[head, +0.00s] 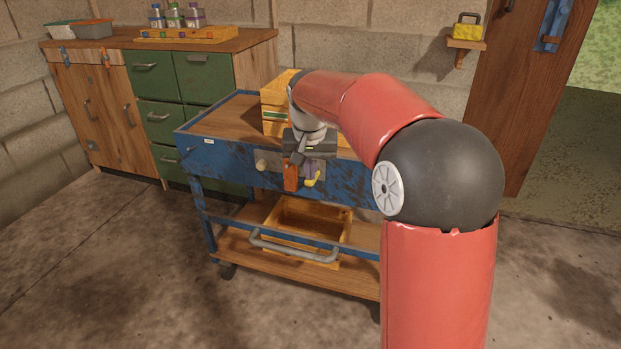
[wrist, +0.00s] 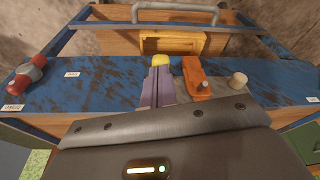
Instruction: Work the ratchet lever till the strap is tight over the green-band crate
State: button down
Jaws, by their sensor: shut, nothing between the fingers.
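The wooden crate with a green band (head: 273,114) stands on top of the blue cart, partly hidden behind my arm. On the cart's front side is a grey plate with an orange block (head: 290,177), a pale round knob (head: 262,163) and a small yellow-ended part (head: 312,183), which looks like the lever's grip. My gripper (head: 310,168) points down at the plate. In the wrist view its purple-grey fingers (wrist: 157,72) are shut and empty, close by the yellow end (wrist: 162,61) and left of the orange block (wrist: 196,78); touching cannot be told. I cannot make out the strap.
The blue cart (head: 227,165) has a front handle (head: 290,252) and an open wooden crate (head: 340,228) on its lower shelf. A red-and-grey fitting (wrist: 28,74) sits left in the wrist view. Green drawers (head: 205,75) stand behind; floor is clear left.

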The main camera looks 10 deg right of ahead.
aim_at(310, 182)
notch_tip(310, 182, down, 3)
jog(key=shift+r+b, duration=0.2)
jog(key=shift+b, duration=0.55)
jog(key=shift+r, duration=0.1)
jog(key=s, duration=0.2)
jog(key=s+r, duration=0.1)
jog(key=shift+a, duration=0.4)
jog(key=v, duration=0.7)
jog(key=shift+r+p, duration=0.35)
